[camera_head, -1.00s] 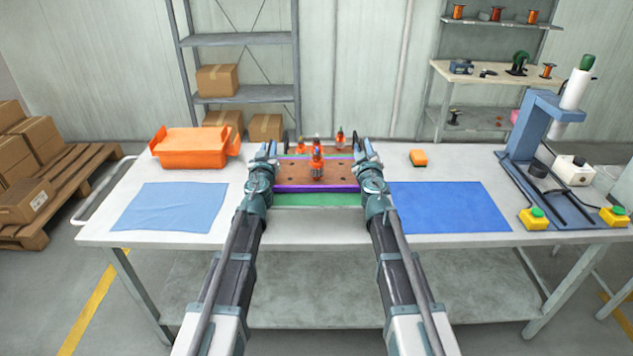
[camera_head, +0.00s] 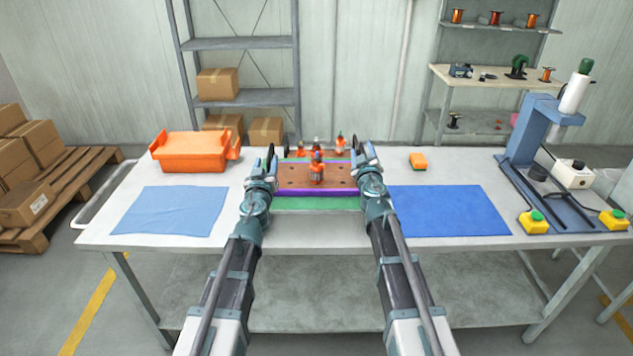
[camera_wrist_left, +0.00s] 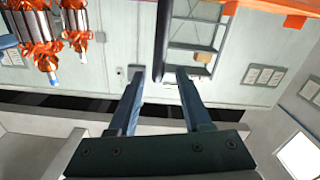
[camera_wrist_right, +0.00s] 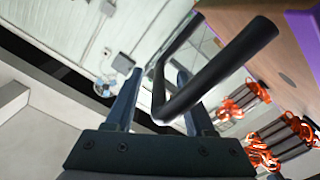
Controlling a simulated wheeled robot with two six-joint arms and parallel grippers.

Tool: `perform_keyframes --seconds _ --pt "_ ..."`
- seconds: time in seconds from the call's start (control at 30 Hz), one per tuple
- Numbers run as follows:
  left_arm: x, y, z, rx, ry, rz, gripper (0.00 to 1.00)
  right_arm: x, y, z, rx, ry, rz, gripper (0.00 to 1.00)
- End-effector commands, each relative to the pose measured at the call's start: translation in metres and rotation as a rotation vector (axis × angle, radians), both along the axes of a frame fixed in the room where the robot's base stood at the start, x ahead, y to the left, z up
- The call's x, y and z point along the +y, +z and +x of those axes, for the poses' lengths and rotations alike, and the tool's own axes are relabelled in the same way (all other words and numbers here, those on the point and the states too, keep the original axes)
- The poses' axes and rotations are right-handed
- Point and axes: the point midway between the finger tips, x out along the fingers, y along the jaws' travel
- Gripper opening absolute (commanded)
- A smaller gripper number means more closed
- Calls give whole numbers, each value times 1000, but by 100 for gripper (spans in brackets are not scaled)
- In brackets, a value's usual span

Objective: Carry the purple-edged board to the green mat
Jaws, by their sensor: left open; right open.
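The purple-edged board (camera_head: 290,178) is brown on top with several small holes and a black handle at each end. It appears to lie over the green mat (camera_head: 318,204), which shows in front of and behind it. My left gripper (camera_head: 268,160) is open at the board's left end, with a black handle (camera_wrist_left: 158,45) between its fingers in the left wrist view. My right gripper (camera_head: 369,158) is open at the right end, with the other black handle (camera_wrist_right: 205,75) between its fingers. An orange armature (camera_head: 317,170) stands on the board.
More orange armatures (camera_head: 340,143) are at the board's back. A light blue cloth (camera_head: 170,209) and orange bin (camera_head: 190,150) are to the left. A blue mat (camera_head: 452,210), orange block (camera_head: 418,160) and press (camera_head: 530,130) are to the right.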

Motion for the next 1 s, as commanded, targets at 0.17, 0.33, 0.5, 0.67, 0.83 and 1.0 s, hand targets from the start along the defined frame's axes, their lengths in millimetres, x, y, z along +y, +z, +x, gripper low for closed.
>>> perform_keyframes --seconds 0.17,0.33,0.5,0.67,0.83,1.0 --pt "0 0 -41 0 0 0 49 0 0 0 0 0 0 54" --pt "0 0 -55 0 1 0 49 0 0 0 0 0 0 54" --pt "0 0 -55 0 1 0 49 0 0 -1 0 0 0 54" --pt "0 0 -55 0 1 0 49 0 0 -11 0 0 0 54" --pt "0 0 -55 0 1 0 49 0 0 -35 1 1 0 54" --pt "1 0 -55 0 1 0 49 0 0 -69 1 1 0 54"
